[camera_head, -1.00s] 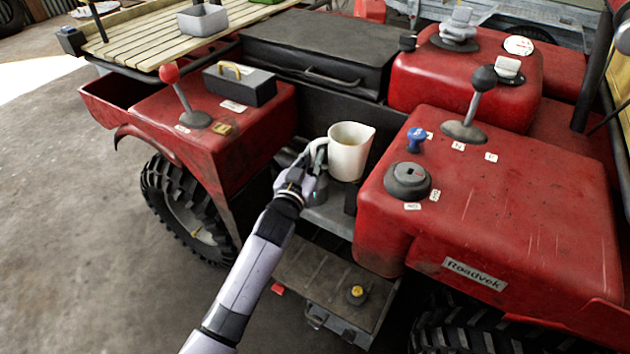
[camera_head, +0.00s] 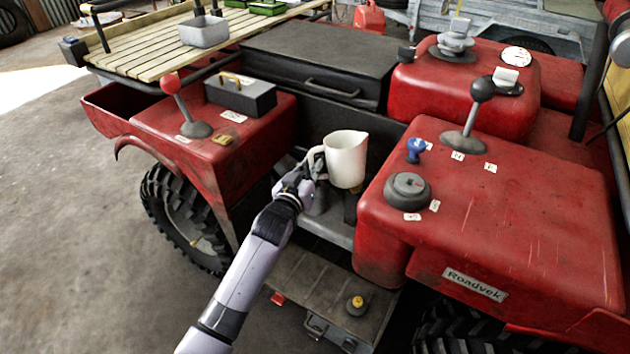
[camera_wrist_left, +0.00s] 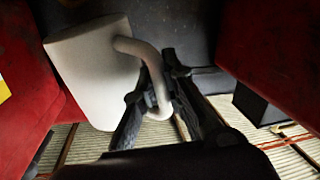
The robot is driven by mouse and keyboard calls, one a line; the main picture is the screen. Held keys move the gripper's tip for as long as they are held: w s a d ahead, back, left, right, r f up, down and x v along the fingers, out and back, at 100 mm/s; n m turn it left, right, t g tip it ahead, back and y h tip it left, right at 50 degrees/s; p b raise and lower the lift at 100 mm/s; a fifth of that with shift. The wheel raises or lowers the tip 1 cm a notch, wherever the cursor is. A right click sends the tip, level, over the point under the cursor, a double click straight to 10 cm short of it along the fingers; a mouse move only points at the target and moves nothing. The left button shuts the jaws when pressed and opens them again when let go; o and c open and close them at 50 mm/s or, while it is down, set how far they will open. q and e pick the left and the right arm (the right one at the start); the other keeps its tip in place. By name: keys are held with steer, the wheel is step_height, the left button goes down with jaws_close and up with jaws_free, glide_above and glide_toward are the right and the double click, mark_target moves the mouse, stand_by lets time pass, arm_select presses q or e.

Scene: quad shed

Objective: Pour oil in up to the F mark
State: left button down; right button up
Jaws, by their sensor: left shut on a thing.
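My left gripper (camera_head: 311,168) is shut on the handle of a white jug (camera_head: 346,160). The jug is held nearly upright, mouth up, over the gap between the red bodywork sections of the quad. In the left wrist view, the fingers (camera_wrist_left: 160,92) close around the handle of the jug (camera_wrist_left: 95,72). The inside of the jug, any oil and the F mark cannot be made out. A small yellowish part shows just below the jug, partly hidden by it. My right gripper is not in view.
A red-knobbed lever (camera_head: 170,84) stands left, a black-knobbed lever (camera_head: 482,90) right. A blue knob (camera_head: 415,148) and round grey cap (camera_head: 407,190) are close right of the jug. A yellow-topped cap (camera_head: 357,303) sits on the low step. A black box (camera_head: 318,60) lies behind.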

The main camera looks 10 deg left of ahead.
arm_select(q)
steer(key=shift+w+a+r+n+g+p, duration=0.2)
steer(key=shift+a+r+n+g+p, duration=0.1)
steer(key=shift+r+n+p, duration=0.15)
steer(key=shift+w+f+n, duration=0.1)
steer(key=shift+f+n, duration=0.1)
steer(key=shift+n, duration=0.15)
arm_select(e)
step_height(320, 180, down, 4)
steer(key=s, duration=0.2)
arm_select(q)
steer(key=shift+w+a+f+n+g+h+b, duration=0.1)
steer(key=shift+a+f+n+g+h+b, duration=0.15)
steer(key=shift+f+n+g+b, duration=0.35)
steer(key=shift+w+a+f+n+g+h+b, duration=0.15)
steer(key=shift+f+n+g+h+b, duration=0.15)
steer(key=shift+f+n+b, duration=0.25)
steer(key=shift+w+a+f+n+g+h+b, duration=0.1)
steer(key=shift+a+f+n+g+h+b, duration=0.25)
steer(key=shift+n, duration=0.4)
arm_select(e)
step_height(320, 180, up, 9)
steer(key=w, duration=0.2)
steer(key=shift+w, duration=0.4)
arm_select(q)
steer(key=shift+d, duration=0.2)
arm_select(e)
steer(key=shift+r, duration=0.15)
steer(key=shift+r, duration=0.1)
